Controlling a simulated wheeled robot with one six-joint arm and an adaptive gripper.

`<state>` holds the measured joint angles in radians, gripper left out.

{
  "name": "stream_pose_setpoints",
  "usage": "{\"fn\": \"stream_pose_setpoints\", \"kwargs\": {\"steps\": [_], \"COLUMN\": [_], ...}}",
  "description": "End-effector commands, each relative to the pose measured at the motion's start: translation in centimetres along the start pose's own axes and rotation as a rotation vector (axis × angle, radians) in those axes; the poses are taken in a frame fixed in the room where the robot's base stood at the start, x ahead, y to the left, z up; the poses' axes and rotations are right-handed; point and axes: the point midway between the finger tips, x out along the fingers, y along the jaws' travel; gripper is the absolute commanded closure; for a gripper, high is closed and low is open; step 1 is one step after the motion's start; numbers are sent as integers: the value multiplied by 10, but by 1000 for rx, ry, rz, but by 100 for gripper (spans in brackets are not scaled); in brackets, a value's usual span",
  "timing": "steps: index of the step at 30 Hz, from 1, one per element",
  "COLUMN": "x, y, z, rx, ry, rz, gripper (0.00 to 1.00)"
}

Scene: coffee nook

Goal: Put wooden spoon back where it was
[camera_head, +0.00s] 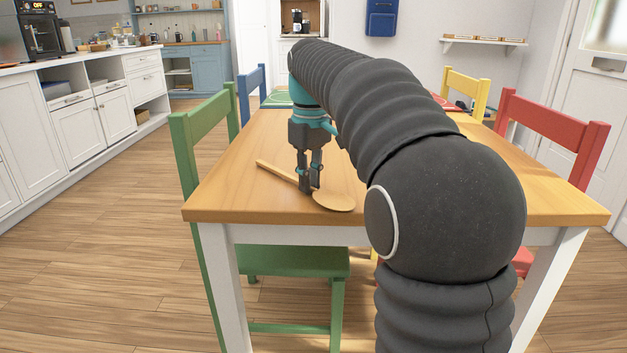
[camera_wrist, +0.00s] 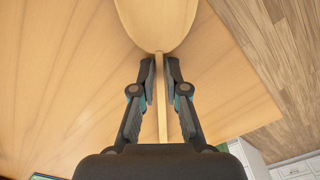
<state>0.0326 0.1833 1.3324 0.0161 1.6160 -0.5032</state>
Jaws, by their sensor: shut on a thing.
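The wooden spoon (camera_head: 334,201) is at the near left part of the wooden table (camera_head: 230,196). Its bowl points toward the near edge and its handle runs back to the left. My gripper (camera_head: 309,188) points down at the spoon and is shut on its handle close to the bowl. In the wrist view, the fingertips of my gripper (camera_wrist: 160,75) sit on either side of the handle, just below the bowl of the spoon (camera_wrist: 157,22). The spoon is at or very close to the table top; I cannot tell whether it touches.
A green chair (camera_head: 195,125) stands at the table's left, red (camera_head: 555,115) and yellow (camera_head: 466,88) chairs at its right, and a blue chair (camera_head: 252,88) farther back. My arm hides much of the table's middle. White counters (camera_head: 80,125) line the left wall.

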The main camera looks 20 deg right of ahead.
Motion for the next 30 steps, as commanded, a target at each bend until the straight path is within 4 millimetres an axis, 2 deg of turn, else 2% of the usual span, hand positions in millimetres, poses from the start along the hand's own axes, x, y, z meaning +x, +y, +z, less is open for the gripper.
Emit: {"fn": "stream_pose_setpoints", "kwargs": {"steps": [7, 8, 9, 11, 22, 26, 30], "x": [2, 2, 2, 2, -3, -19, -47], "y": [0, 0, 0, 0, 0, 0, 1], "z": [0, 0, 0, 0, 0, -1, -1], "rx": [0, 0, 0, 0, 0, 0, 0], "ry": [0, 0, 0, 0, 1, 2, 4], "rz": [0, 0, 0, 0, 1, 1, 2], "gripper": [100, 85, 75, 62, 62, 62, 62]}}
